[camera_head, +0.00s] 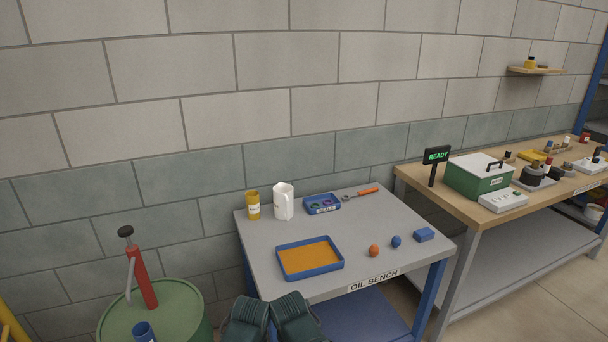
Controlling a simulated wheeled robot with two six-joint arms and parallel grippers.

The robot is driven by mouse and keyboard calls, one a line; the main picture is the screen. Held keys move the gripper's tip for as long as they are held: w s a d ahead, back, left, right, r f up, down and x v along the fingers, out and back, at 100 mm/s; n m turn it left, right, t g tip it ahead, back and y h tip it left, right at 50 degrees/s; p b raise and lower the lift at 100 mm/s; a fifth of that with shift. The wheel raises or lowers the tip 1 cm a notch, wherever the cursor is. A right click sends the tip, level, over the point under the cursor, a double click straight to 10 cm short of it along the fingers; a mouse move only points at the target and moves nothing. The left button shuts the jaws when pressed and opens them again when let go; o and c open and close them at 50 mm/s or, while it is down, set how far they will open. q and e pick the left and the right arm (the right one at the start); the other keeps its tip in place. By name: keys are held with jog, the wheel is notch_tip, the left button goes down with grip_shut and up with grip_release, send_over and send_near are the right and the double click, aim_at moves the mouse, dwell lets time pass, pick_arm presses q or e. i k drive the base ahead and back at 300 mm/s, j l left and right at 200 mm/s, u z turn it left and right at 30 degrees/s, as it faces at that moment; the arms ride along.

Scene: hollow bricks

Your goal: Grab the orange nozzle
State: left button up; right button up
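The orange nozzle (374,250) is a small, rounded orange piece standing on the grey top of the oil bench (345,216), near its front edge. It stands apart from a similar small blue piece (396,242) to its right. Nothing touches or covers it. Two dark ribbed shapes at the bottom edge, in front of the bench, look like parts of my arms. No gripper fingers show in the head view, and nothing of mine is near the nozzle.
Left of the nozzle lies a blue tray (280,270) with an orange inside; right is a blue block (424,234). Behind stand a yellow can (253,205), a white jug (284,201), a small blue tray (309,208) and an orange-handled tool (368,191). A green drum (172,312) stands left.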

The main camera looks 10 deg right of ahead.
aim_at(374, 249)
jog(key=z, duration=1.8)
jog(key=i+j, duration=0.2)
jog(key=i, duration=0.25)
